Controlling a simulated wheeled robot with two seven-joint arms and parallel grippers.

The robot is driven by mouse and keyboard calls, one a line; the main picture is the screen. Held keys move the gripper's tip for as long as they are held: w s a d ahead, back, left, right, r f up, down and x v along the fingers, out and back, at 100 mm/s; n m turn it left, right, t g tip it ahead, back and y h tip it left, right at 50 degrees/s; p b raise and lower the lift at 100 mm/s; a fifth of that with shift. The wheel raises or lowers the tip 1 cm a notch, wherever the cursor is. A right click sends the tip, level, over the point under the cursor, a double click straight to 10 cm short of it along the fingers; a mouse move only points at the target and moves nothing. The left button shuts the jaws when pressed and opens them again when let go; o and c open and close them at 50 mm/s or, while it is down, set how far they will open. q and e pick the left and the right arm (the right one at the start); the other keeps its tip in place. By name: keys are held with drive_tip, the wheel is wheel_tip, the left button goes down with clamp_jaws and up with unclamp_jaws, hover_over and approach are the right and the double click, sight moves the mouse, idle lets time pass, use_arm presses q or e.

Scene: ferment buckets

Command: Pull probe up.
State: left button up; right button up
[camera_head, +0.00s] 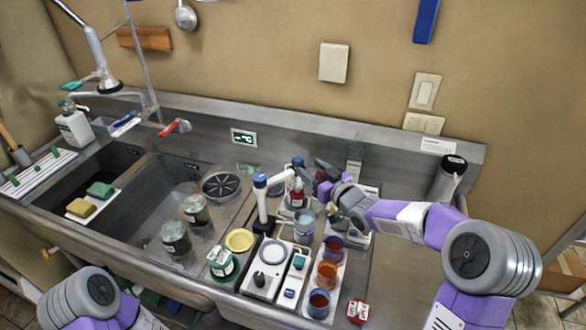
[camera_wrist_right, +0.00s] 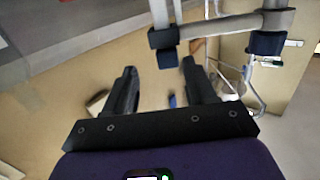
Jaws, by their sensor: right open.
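A probe stand with a white post and blue cap (camera_head: 260,182) rises from the counter beside a white device. Its arm (camera_head: 280,178) reaches right to a blue-topped probe holder (camera_head: 298,163) above a red-labelled bottle (camera_head: 297,198). My right gripper (camera_head: 318,180) is just right of that holder. In the right wrist view the right gripper (camera_wrist_right: 160,78) is open with nothing between its fingers. Beyond the fingertips is a grey bar (camera_wrist_right: 230,24) with a dark blue block (camera_wrist_right: 267,43); I cannot tell if they touch. My left gripper is out of view.
Several jars, among them a blue jar (camera_head: 319,303) and an orange jar (camera_head: 327,274), stand on a tray below my right arm. A green-labelled jar (camera_head: 222,263) and a yellow dish (camera_head: 239,240) are left. A sink (camera_head: 150,200) holds more jars.

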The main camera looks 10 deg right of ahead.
sight(295, 157)
drive_tip(key=shift+w+a+r+y, duration=0.3)
drive_tip(key=shift+a+r+y, duration=0.1)
drive_tip(key=shift+a+y, duration=0.15)
drive_tip(key=x, duration=0.6)
drive_tip(key=shift+w+a, duration=0.1)
drive_tip(key=shift+w, duration=0.25)
clamp_jaws()
drive_tip(key=shift+r, duration=0.1)
